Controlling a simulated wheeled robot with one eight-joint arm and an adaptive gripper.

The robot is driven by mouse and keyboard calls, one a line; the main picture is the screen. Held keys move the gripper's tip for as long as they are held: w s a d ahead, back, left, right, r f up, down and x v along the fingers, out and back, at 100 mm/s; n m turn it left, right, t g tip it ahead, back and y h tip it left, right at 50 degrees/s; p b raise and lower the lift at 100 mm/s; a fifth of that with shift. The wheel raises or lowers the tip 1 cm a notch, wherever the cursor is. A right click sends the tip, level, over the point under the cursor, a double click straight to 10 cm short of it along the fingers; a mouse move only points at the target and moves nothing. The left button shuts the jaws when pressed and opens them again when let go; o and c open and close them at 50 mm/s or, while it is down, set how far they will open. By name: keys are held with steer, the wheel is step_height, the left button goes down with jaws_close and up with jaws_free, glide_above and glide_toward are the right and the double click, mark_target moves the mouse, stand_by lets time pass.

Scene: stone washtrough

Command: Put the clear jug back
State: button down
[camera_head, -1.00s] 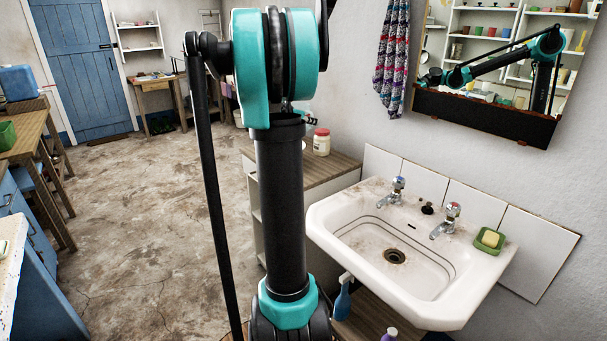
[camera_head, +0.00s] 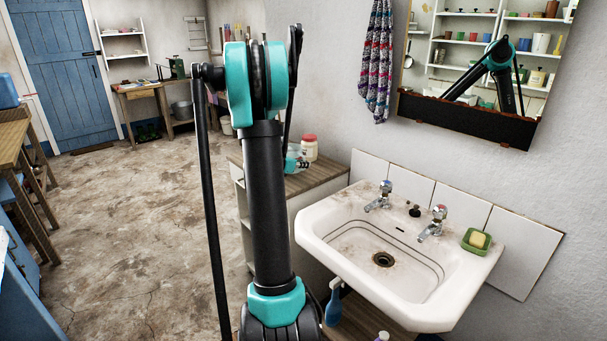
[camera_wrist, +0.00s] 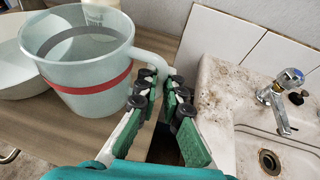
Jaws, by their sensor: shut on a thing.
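The clear jug (camera_wrist: 78,62) is in the left half of the wrist view, a pale see-through vessel with a red band round it and its handle on the right. My gripper (camera_wrist: 162,88) is shut on the jug's handle (camera_wrist: 152,60). The jug is upright or nearly so, over the wooden counter top (camera_wrist: 60,135); I cannot tell whether its base touches the wood.
A white bowl (camera_wrist: 18,80) is close by the jug's left side. The stained white sink (camera_head: 330,222) with two taps is to the right. A red-lidded jar (camera_head: 309,148) stands on the counter. A mirror (camera_head: 480,65) hangs above the sink.

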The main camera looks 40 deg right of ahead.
steer(key=shift+f, duration=2)
steer(key=shift+f, duration=0.15)
steer(key=c, duration=1.7)
jaws_free()
